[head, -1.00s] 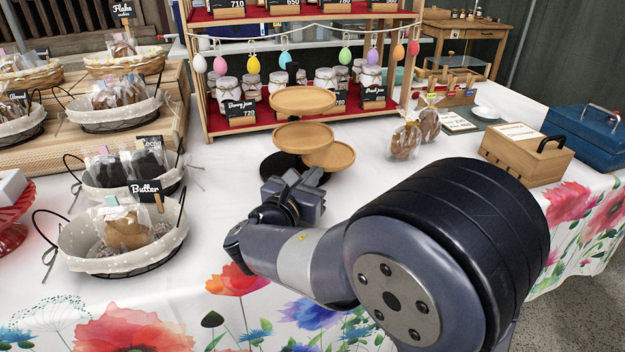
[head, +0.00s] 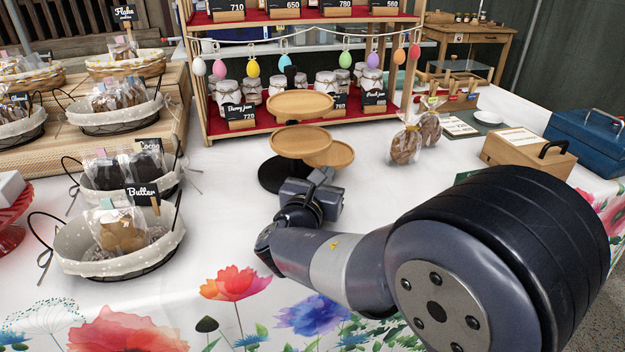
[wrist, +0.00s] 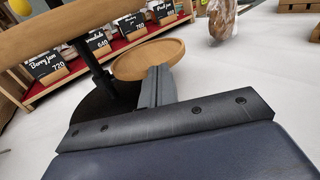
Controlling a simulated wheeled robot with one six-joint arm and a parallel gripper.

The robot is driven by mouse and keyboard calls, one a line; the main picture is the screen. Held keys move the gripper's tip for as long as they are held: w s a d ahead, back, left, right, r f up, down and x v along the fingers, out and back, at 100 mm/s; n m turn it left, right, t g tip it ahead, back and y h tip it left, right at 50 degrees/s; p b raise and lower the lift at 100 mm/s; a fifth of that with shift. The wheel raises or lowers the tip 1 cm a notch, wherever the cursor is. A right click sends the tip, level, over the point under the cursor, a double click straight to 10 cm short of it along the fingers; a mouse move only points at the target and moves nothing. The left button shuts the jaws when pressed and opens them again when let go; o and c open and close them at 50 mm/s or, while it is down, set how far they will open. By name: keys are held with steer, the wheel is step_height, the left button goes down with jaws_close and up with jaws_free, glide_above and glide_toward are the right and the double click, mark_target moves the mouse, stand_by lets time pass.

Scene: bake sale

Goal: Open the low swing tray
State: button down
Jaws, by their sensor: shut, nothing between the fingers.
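A black stand carries three round wooden trays: a top tray (head: 300,103), a middle tray (head: 301,141) and the low swing tray (head: 342,155). The low tray sticks out to the right from under the middle one, its left part hidden. The stand's round black base (head: 272,175) is partly hidden by my arm. My gripper (head: 326,176) is just in front of and below the low tray. In the wrist view the shut, empty fingers (wrist: 157,72) overlap the near rim of the low tray (wrist: 143,62); whether they touch it I cannot tell. The post (wrist: 98,76) is left of them.
A shelf (head: 290,120) with jam jars stands behind the stand. Bagged cookies (head: 406,145) and a wooden box (head: 527,154) are to the right. Baskets, such as the butter basket (head: 75,238), are to the left.

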steer(key=shift+w+d, duration=0.8)
steer(key=shift+s, duration=0.1)
